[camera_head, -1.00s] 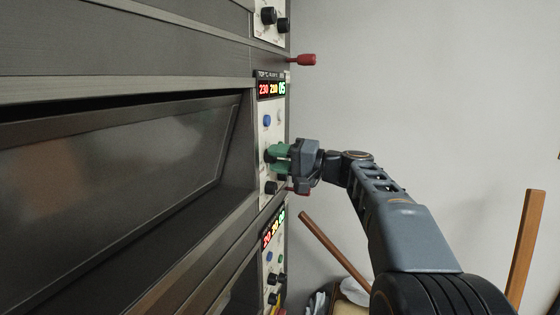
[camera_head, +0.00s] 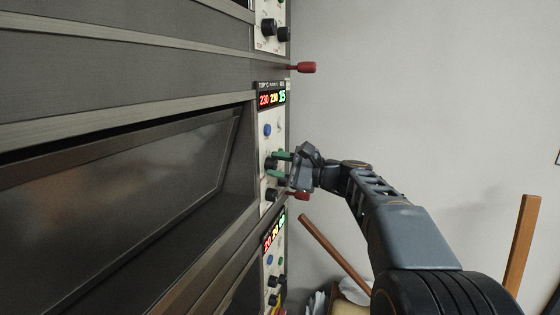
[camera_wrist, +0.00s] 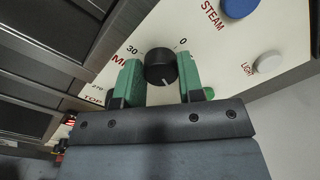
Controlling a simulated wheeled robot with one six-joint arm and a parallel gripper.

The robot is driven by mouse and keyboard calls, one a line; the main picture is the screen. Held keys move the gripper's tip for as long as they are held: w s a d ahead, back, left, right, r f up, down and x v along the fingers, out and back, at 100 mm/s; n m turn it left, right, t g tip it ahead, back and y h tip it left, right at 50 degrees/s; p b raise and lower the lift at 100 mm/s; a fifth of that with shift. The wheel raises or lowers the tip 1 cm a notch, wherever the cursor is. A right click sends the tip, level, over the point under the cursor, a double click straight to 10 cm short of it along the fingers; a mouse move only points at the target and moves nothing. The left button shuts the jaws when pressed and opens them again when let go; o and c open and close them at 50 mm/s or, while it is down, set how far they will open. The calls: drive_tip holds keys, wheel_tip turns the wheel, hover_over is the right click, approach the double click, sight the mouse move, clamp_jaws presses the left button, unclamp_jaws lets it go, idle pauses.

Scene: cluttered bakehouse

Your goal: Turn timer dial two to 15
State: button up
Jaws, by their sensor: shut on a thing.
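My gripper is shut on this dial. The fingers hide part of the panel around it.
A blue button (camera_head: 267,130) is above the dial and another black knob (camera_head: 271,194) below it. Red handles (camera_head: 304,67) stick out above and below (camera_head: 301,196). A lower panel (camera_head: 271,262) has more knobs. Bare wall lies to the right.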

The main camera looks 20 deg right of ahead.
drive_tip(key=shift+m+p, duration=0.65)
drive_tip(key=shift+m, duration=0.95)
drive_tip(key=o, duration=0.9)
drive_tip(key=b+v, duration=0.3)
drive_tip(key=v, duration=1)
drive_tip(key=shift+s+d+f, duration=0.1)
drive_tip(key=shift+s+d, duration=0.15)
